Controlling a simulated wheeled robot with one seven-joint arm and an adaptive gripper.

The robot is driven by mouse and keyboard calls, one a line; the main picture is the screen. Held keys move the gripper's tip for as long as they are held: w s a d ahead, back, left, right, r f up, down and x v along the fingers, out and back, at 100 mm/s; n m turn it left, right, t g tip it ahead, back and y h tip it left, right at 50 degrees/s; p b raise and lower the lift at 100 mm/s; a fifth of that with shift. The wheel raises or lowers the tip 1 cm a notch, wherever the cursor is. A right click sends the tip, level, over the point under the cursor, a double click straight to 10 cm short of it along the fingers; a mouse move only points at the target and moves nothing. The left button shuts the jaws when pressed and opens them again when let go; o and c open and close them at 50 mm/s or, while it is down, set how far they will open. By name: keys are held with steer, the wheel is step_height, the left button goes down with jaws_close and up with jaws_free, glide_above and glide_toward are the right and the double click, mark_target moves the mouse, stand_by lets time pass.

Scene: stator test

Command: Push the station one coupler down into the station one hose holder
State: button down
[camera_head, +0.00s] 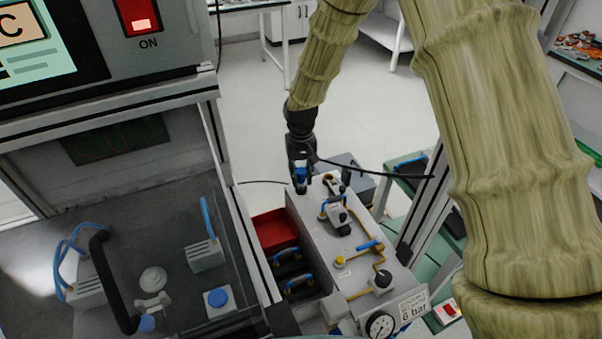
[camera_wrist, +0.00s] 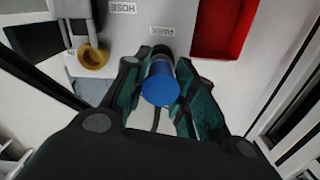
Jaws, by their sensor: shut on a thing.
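The coupler (camera_wrist: 160,84) has a blue round end and a dark metallic body. My gripper (camera_wrist: 160,92) is shut on it, with green-padded fingers on both sides. In the head view the blue coupler (camera_head: 301,175) shows between the fingers of my gripper (camera_head: 301,179), at the far left end of the grey station block. A small upside-down label, seemingly "PARK" (camera_wrist: 162,31), sits just beyond the coupler. The hose holder under the coupler is hidden by the coupler and fingers, so I cannot tell how deep it sits.
A brass ring fitting (camera_wrist: 92,56) stands left of my gripper near a "HOSE" label (camera_wrist: 122,7). A red bin (camera_head: 275,230) is beside the grey block (camera_head: 310,228). Fittings and a pressure gauge (camera_head: 380,325) fill the block's near part. A black cable (camera_head: 375,170) runs rightward.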

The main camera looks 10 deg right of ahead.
steer(key=shift+f, duration=0.35)
steer(key=c, duration=1.1)
jaws_free()
step_height(320, 180, up, 12)
